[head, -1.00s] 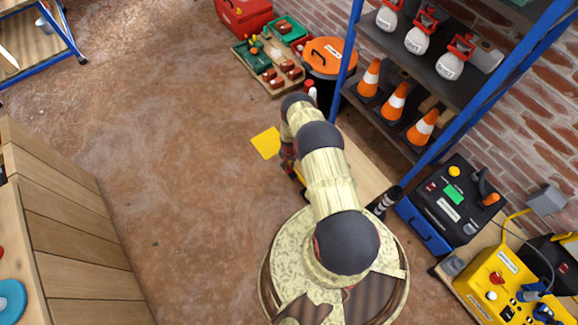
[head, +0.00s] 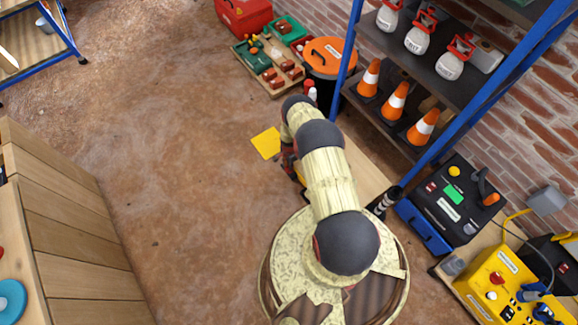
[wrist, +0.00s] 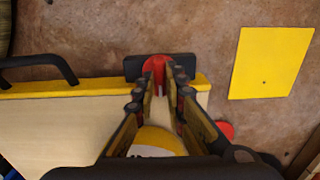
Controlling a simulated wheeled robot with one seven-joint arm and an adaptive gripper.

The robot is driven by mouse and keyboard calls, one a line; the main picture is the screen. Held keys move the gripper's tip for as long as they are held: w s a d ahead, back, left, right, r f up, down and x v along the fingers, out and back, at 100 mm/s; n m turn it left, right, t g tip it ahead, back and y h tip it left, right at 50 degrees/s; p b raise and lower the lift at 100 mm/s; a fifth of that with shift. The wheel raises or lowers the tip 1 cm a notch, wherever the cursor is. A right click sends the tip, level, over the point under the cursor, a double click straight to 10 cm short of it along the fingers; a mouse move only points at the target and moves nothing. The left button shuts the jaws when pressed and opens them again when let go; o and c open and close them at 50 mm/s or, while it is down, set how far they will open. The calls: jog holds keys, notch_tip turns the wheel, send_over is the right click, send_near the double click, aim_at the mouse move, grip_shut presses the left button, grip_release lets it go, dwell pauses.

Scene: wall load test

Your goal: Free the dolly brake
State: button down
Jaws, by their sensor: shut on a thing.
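The dolly shows in the wrist view as a pale wooden deck (wrist: 60,125) with a yellow front edge (wrist: 50,90) and a black handle at left. A red brake pedal (wrist: 158,62) sits at that edge in front of a black block (wrist: 185,66). My gripper (wrist: 158,78) is shut on the red pedal, with a finger on each side of it. The fingers hide the pedal's lower part, so its tilt is unclear. In the head view my arm covers most of the gripper, and part of the dolly deck (head: 368,172) shows beside it.
A yellow square (head: 266,143) lies flat on the floor, also seen in the wrist view (wrist: 270,62). A blue shelf rack with orange cones (head: 394,101) stands right of my arm. An orange-lidded bin (head: 327,55) stands behind. The floor to the left is open.

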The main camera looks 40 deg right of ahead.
dwell(0.4)
jog(key=c, duration=1.8)
grip_release()
jog(key=shift+c, duration=0.2)
notch_tip(320, 180, up, 12)
